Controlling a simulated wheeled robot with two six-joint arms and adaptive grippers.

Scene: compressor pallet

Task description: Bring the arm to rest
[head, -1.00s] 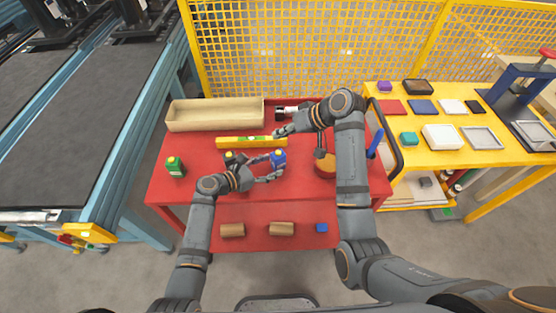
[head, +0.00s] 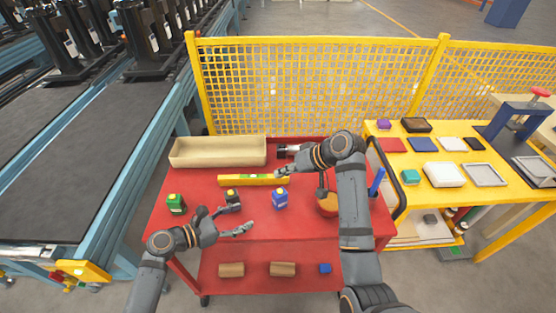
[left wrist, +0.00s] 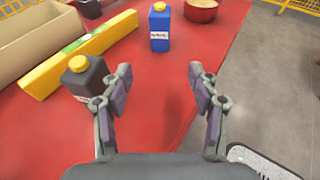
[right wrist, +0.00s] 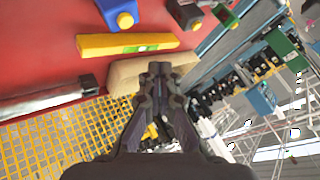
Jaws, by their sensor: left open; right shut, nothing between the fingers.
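My left gripper (head: 243,216) is open and empty over the front of the red cart top (head: 255,253). It also shows open in the left wrist view (left wrist: 160,75). A blue bottle (head: 280,198) with a yellow cap stands upright to its right, apart from the fingers; the left wrist view shows it ahead (left wrist: 159,30). A black bottle (left wrist: 84,78) stands close by the left finger. My right gripper (head: 282,172) is shut and empty near the right end of the yellow level (head: 240,180). Its closed fingers show in the right wrist view (right wrist: 158,70).
A beige tray (head: 218,153) lies at the cart's back left. A green bottle (head: 176,204) stands at the left. A round red container (head: 328,204) is under my right arm. A yellow mesh fence (head: 310,90) stands behind, and a yellow table (head: 470,200) at right.

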